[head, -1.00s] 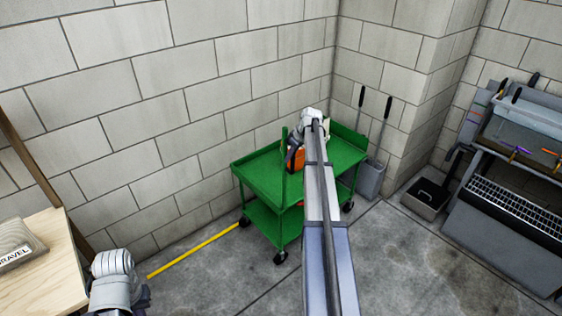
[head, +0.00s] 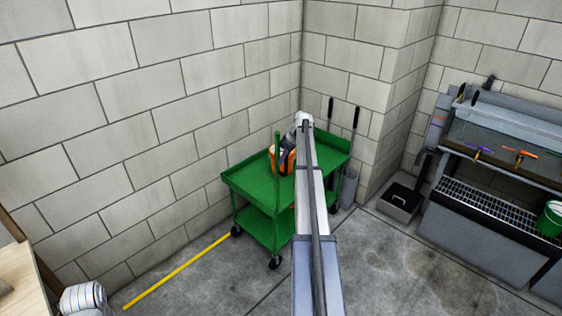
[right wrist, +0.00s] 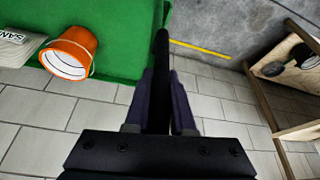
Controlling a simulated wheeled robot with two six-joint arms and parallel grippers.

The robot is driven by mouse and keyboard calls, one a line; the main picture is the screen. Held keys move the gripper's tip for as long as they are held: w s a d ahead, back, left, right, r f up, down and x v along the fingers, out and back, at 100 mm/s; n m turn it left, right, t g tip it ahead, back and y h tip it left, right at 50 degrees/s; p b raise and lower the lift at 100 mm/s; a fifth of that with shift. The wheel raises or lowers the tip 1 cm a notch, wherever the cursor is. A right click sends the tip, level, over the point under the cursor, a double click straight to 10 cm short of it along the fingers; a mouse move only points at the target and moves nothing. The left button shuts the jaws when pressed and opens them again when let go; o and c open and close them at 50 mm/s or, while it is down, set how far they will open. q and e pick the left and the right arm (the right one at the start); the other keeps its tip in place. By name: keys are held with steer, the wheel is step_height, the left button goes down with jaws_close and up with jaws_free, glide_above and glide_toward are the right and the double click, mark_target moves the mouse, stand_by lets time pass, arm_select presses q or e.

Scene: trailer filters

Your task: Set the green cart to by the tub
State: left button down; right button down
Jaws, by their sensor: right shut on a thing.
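The green cart (head: 255,178) stands against the block wall in the head view, with an upright green post at its near side. My right gripper (head: 287,153) is over its top tray, partly hidden by my own arm. In the right wrist view my right gripper (right wrist: 160,80) is shut on a dark upright bar, which looks like the cart's handle. The cart's green top (right wrist: 120,35) lies beyond it. A grey tub (head: 510,135) sits on the bench at the right; I cannot tell whether this is the task's tub. My left wrist shows at the bottom left, its fingers out of frame.
An orange bucket (right wrist: 68,55) and a sand bag (right wrist: 15,48) ride on the cart. A yellow bar (head: 178,270) lies along the wall. A dark box (head: 400,202) stands near the corner. A green bucket (head: 550,218) sits on the right bench. The middle floor is clear.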

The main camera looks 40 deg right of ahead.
steer(key=shift+d, duration=0.25)
steer(key=c, duration=0.8)
jaws_free()
steer(key=shift+a, duration=0.1)
steer(key=shift+o, duration=0.2)
steer(key=shift+r, duration=0.15)
steer(key=p+v, duration=0.7)
steer(key=shift+s+r, duration=0.2)
steer(key=shift+r, duration=0.05)
